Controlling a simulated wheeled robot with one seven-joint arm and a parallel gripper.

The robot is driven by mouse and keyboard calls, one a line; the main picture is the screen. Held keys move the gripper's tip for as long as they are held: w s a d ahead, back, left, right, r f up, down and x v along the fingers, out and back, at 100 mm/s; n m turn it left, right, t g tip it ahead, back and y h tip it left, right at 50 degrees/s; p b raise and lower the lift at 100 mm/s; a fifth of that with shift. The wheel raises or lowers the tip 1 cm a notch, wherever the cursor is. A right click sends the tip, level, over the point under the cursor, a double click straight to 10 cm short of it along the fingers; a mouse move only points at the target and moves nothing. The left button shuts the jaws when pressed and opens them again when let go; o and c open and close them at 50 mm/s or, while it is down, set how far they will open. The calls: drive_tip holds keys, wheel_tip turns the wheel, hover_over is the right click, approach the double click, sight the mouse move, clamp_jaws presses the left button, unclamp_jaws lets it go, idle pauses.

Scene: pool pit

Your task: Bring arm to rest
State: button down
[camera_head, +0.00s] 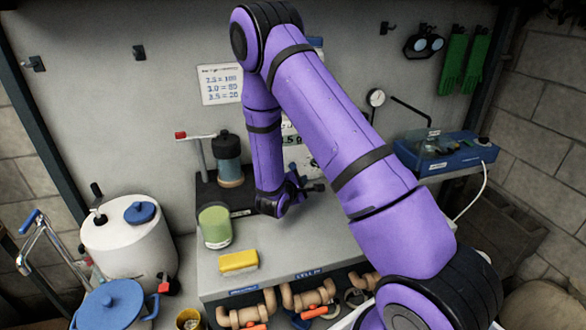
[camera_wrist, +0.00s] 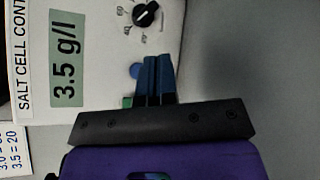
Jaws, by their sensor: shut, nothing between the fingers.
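My purple arm reaches up and over the bench in the head view, bent at a high elbow, with its wrist low above the worktop. My gripper (camera_head: 314,187) points to the right there, in front of the control box on the wall. In the wrist view my gripper (camera_wrist: 153,68) has its two dark fingers together, with nothing held. Behind the fingers is the white salt cell control box (camera_wrist: 100,20), with a display reading 3.5 g/l.
A blue case (camera_head: 445,152) is at the right. A white tank (camera_head: 130,245) and pipes (camera_head: 245,312) are lower down.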

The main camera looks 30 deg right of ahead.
drive_tip(key=s+r+m+g+y, duration=0.1)
drive_tip(key=s+r+m+g, duration=0.4)
drive_tip(key=r, duration=0.6)
drive_tip(key=s+r+m+g, duration=0.35)
drive_tip(key=s+r, duration=0.35)
drive_tip(key=r, duration=0.3)
drive_tip(key=s+a+r+m+t+y, duration=0.2)
drive_tip(key=s+a+r+y, duration=0.4)
drive_tip(key=s, duration=0.4)
drive_tip(key=s+a+r+m+t+y, duration=0.2)
drive_tip(key=s+a+r+t+y, duration=0.2)
drive_tip(key=s+a+r+y, duration=0.2)
drive_tip(key=s+a+r, duration=0.2)
drive_tip(key=s, duration=0.2)
drive_tip(key=shift+s+a, duration=0.15)
drive_tip(key=shift+a, duration=0.25)
